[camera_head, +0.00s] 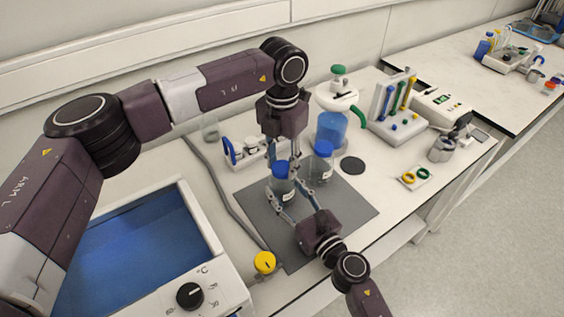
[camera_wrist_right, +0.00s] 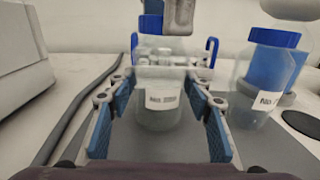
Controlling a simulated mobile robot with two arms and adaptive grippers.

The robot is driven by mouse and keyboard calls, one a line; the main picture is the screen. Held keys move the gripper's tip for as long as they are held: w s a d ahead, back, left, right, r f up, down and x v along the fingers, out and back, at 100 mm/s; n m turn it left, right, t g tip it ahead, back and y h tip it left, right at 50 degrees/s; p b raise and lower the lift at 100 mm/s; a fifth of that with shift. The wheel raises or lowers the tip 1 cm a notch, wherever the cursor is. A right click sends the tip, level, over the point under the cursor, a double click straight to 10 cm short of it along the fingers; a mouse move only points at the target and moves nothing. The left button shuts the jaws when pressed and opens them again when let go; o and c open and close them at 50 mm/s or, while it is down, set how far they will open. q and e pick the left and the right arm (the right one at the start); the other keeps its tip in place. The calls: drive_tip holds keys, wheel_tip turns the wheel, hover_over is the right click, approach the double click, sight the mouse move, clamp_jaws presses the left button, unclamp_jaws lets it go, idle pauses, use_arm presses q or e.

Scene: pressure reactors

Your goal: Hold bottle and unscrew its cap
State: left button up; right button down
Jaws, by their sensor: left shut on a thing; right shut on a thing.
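A clear bottle (camera_head: 281,187) with a white label stands on the grey mat (camera_head: 345,215), below a blue cap (camera_head: 281,169). My left gripper (camera_head: 283,163) comes down from above and is shut on the cap. My right gripper (camera_head: 284,195) reaches in from the front and is shut on the bottle body. In the right wrist view the labelled bottle (camera_wrist_right: 160,115) stands upright between the blue finger pads of my right gripper (camera_wrist_right: 160,110).
A second blue-capped bottle (camera_head: 321,168) stands close on the right, also in the right wrist view (camera_wrist_right: 262,72). A blue bath (camera_head: 140,250) is at left, with a yellow knob (camera_head: 264,262) nearby. The mat's right side is clear.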

use_arm(q)
drive_tip(key=n, duration=0.6)
drive_tip(key=shift+w, duration=0.1)
drive_tip(key=n, duration=0.3)
drive_tip(key=shift+n, duration=0.3)
drive_tip(key=n, duration=0.3)
drive_tip(key=shift+n, duration=0.4)
drive_tip(key=n, duration=0.5)
drive_tip(key=shift+r, duration=0.1)
drive_tip(key=shift+r, duration=0.1)
drive_tip(key=shift+r, duration=0.95)
drive_tip(key=shift+r, duration=0.1)
